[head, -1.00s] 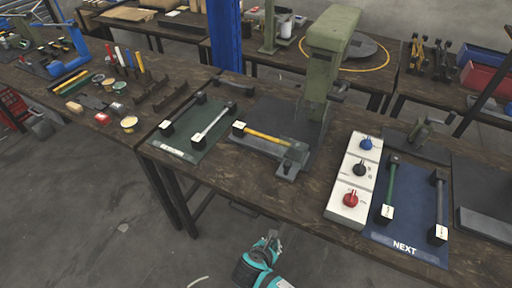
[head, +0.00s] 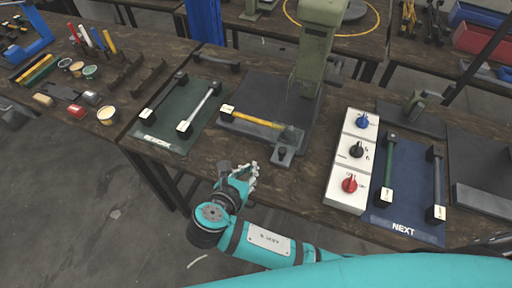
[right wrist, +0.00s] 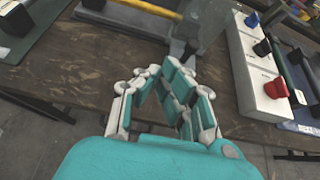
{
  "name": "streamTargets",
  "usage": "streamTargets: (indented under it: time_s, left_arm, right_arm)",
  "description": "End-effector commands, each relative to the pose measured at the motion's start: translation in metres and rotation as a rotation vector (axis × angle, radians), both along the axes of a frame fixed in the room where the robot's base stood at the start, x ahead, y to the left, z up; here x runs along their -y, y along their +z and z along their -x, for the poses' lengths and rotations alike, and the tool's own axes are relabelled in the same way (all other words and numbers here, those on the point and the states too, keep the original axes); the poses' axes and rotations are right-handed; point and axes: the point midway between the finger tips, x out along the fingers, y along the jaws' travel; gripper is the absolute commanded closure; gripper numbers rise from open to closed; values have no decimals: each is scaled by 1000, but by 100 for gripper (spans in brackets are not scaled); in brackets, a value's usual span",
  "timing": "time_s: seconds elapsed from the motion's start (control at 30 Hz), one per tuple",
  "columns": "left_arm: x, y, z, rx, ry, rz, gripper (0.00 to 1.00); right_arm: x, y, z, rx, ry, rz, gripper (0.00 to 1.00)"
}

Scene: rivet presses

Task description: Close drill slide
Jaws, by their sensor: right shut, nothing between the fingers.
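A green drill press (head: 316,50) stands on the wooden bench, over a dark grey base plate (head: 262,92). A bar with a yellow handle (head: 256,120) lies across the front of the base, its right end in a translucent grey block (head: 291,134). A small grey tab (head: 283,156) juts forward below that block. I cannot tell which of these parts is the slide. My right gripper (head: 246,172) is shut and empty near the bench's front edge, left of and nearer than the tab. In the right wrist view, its fingertips (right wrist: 168,70) point toward the tab and block. My left gripper is not in view.
Right of the press, a white panel (head: 343,186) carries blue, black and red knobs. A blue NEXT mat (head: 401,224) holds two bars. On the left, a green mat (head: 170,142) holds two more bars. The bench front between mat and panel is bare wood.

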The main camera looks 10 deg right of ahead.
Motion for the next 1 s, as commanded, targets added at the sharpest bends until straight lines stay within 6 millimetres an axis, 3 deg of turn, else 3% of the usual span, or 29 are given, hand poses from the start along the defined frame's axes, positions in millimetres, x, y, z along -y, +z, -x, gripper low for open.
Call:
streamTargets:
  time_s: [0.13,0.43,0.7,0.83,1.0]
  left_arm:
    - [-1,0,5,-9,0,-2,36]
    - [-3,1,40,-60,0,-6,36]
    - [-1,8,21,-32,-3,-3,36]
    - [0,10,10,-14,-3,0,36]
    - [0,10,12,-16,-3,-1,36]
  right_arm:
    - [13,-11,-16,0,-2,4,100]
    - [43,-44,-62,-1,-2,4,100]
    - [64,-48,-94,1,-1,-1,100]
    - [68,-49,-99,-1,-1,-2,100]
    - [69,-49,-101,-1,0,-2,100]
